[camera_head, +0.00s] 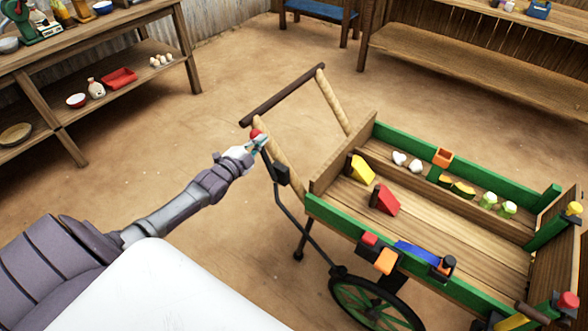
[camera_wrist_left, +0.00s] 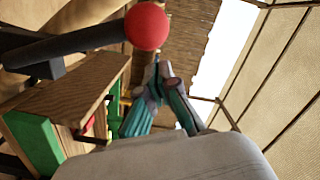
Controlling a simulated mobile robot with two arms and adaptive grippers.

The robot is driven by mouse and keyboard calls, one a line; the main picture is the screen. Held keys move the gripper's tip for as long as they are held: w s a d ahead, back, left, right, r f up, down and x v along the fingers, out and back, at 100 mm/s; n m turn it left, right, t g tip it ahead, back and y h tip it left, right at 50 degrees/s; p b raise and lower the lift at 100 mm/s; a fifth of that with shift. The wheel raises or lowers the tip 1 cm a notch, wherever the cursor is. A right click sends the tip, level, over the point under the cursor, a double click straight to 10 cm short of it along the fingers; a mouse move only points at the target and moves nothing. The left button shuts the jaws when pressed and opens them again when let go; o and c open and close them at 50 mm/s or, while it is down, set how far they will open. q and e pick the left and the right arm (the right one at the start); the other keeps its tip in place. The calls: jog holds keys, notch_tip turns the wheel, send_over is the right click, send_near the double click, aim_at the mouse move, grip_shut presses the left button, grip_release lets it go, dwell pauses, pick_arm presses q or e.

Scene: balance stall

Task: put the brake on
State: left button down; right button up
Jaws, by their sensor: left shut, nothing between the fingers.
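The wooden cart (camera_head: 470,218) with green side boards stands at the right. Its brake lever is a black rod (camera_head: 267,153) with a red ball knob (camera_head: 256,134), rising beside the near handle shaft from a black bracket (camera_head: 281,174). My left gripper (camera_head: 263,142) is at the knob in the head view, its fingers shut with nothing between them. In the left wrist view the red knob (camera_wrist_left: 146,26) is just beyond the shut fingertips (camera_wrist_left: 161,66). I cannot tell whether they touch. The right gripper is out of view.
The cart's wooden crossbar handle (camera_head: 283,95) is close behind the gripper. A black link runs down to the spoked wheel (camera_head: 375,304). Wooden shelves (camera_head: 90,65) stand at left and a bench (camera_head: 470,75) at back right. The dirt floor between is clear.

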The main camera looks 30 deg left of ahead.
pick_arm(q)
jog(key=shift+w+a+f, duration=0.1)
jog(key=shift+a, duration=0.7)
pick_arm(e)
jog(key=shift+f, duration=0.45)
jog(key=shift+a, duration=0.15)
pick_arm(q)
jog(key=shift+a, duration=0.1)
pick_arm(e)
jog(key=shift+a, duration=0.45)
